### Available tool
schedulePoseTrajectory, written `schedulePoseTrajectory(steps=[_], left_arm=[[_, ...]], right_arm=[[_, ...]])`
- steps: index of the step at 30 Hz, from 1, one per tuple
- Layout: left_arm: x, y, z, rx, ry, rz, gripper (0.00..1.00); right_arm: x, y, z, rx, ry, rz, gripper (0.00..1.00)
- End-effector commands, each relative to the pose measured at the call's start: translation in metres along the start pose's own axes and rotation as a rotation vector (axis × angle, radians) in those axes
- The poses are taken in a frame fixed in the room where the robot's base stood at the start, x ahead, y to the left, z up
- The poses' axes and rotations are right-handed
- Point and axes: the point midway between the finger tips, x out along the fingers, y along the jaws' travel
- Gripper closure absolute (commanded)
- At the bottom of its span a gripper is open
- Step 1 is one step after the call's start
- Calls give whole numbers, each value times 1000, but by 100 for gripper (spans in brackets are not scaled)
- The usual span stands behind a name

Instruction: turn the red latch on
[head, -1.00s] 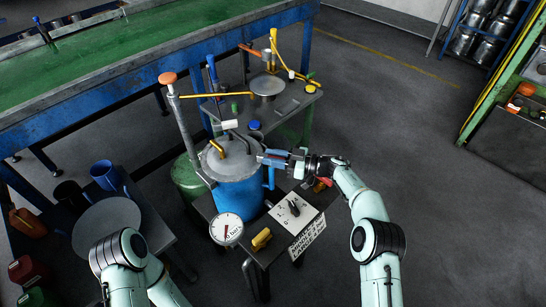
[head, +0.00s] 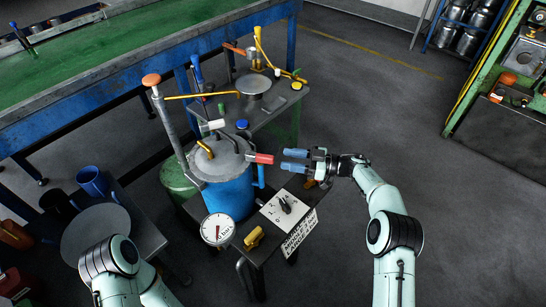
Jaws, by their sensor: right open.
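The red latch (head: 263,158) is a red-gripped lever at the right edge of the lid of a blue pot (head: 229,194). It points right, away from the pot. My right gripper (head: 285,160) is open, with its blue fingers facing left toward the latch's free end. A small gap shows between the fingertips and the latch, and nothing is between the fingers. Of my left arm only links show at the lower left, and its gripper is out of view.
A round gauge (head: 217,229), a black knob on a white plate (head: 285,204) and a yellow handle (head: 254,237) are at the stand's front. An orange-topped post (head: 166,125) rises left of the pot. A green-topped bench (head: 120,60) is behind. The floor at right is clear.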

Motion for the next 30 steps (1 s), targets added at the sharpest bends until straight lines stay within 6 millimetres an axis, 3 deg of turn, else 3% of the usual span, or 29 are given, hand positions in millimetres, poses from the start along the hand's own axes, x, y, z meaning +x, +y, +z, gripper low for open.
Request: schedulePoseTrajectory(steps=[3,9,30], left_arm=[[1,0,0,0,0,0,57],[1,0,0,0,0,0,57],[1,0,0,0,0,0,57]], right_arm=[[-21,0,0,0,-1,1,53],[-37,0,0,-1,1,-1,53],[-39,0,0,0,0,-1,53]])
